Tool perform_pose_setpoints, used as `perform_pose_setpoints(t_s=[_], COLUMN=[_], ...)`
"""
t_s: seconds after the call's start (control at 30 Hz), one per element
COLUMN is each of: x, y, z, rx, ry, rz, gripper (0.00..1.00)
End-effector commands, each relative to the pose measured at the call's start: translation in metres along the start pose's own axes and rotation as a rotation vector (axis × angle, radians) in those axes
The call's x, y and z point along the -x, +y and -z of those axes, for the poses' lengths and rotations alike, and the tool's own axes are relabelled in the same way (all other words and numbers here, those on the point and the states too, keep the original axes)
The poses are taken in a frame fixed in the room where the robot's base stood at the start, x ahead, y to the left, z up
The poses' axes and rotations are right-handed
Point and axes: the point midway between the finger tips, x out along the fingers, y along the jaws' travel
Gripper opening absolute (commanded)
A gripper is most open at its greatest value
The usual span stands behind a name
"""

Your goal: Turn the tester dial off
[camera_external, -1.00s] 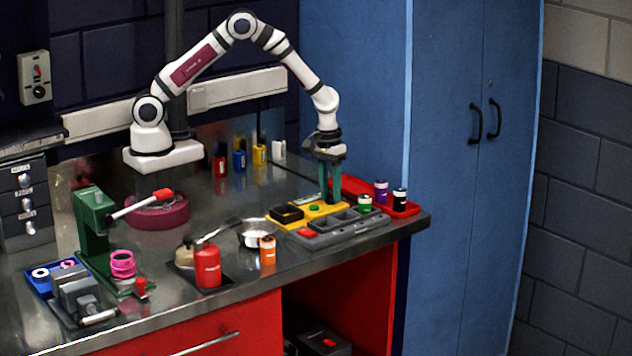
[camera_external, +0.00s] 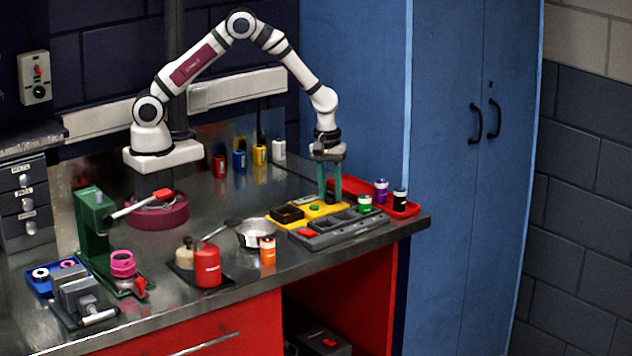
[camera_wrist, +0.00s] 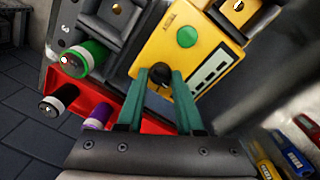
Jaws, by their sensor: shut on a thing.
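The yellow tester (camera_external: 325,211) lies on the bench at the right end, behind the grey tray. In the wrist view the tester (camera_wrist: 190,48) shows a green button (camera_wrist: 187,37), a pale panel and a black dial (camera_wrist: 158,76). My gripper (camera_wrist: 160,84) has its two green fingers closed on the sides of the dial, which hides part of it. In the external view my gripper (camera_external: 330,190) points straight down at the tester's right end, and the dial is hidden there.
A grey compartment tray (camera_external: 345,229) sits in front of the tester. A metal bowl (camera_external: 254,236) and an orange cell (camera_external: 267,252) stand to the left.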

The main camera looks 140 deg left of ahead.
Motion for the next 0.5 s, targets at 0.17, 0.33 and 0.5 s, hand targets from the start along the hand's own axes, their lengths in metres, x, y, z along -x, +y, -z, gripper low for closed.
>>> perform_pose_setpoints(t_s=[0.17,0.33,0.5], x=[-0.0003,-0.0004,-0.0004], y=[-0.0024,-0.0018,-0.0012], z=[0.0007,0.0002,-0.0001], rx=[-0.002,-0.002,-0.002], ry=[-0.001,-0.001,-0.001], rz=[0.006,0.005,0.004], gripper=[0.00,0.64,0.64])
